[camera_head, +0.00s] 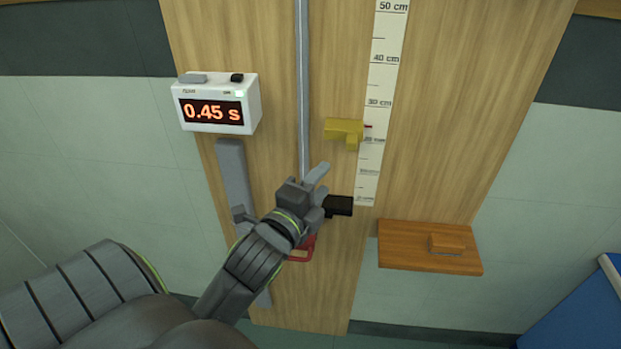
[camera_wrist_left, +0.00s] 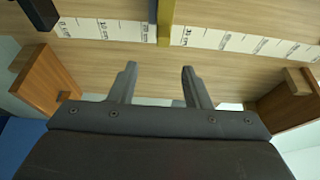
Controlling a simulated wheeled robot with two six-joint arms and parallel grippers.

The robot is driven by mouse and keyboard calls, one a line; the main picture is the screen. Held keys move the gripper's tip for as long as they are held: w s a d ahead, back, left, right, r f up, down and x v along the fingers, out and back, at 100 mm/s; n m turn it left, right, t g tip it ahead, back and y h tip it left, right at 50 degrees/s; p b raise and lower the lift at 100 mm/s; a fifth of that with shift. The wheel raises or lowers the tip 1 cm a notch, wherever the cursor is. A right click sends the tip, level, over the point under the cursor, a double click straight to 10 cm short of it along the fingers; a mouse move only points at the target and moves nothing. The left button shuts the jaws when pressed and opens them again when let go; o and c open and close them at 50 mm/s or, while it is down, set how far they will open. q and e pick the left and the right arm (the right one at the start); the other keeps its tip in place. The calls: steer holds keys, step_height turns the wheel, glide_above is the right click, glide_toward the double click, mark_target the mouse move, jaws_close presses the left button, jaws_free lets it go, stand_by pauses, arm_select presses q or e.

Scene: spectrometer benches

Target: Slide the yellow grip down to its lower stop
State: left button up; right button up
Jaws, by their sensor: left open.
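The yellow grip (camera_head: 345,128) sits at the rail beside the ruler, with a small red pointer at its right. A black block (camera_head: 340,206) sits lower on the board. My left gripper (camera_head: 322,184) shows below the yellow grip and just above the black block in the head view. In the left wrist view, its fingers (camera_wrist_left: 159,72) are apart with nothing between them. The yellow grip (camera_wrist_left: 165,22) lies beyond the fingertips there, roughly in line with the gap. The black block (camera_wrist_left: 40,12) is at top left. My right gripper is not in view.
A vertical metal rail (camera_head: 302,80) and a ruler (camera_head: 385,60) run down the wooden board. A timer (camera_head: 217,103) reading 0.45 s is at upper left. A red handle (camera_head: 304,252) is partly behind my arm. A wooden shelf (camera_head: 410,255) juts out at lower right.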

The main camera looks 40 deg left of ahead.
arm_select(q)
steer(key=shift+s+d+p, duration=0.15)
steer(key=shift+s+p, duration=0.15)
steer(key=shift+s, duration=0.45)
steer(key=shift+s+d+p, duration=0.1)
steer(key=shift+s+p, duration=0.2)
steer(key=shift+s, duration=0.45)
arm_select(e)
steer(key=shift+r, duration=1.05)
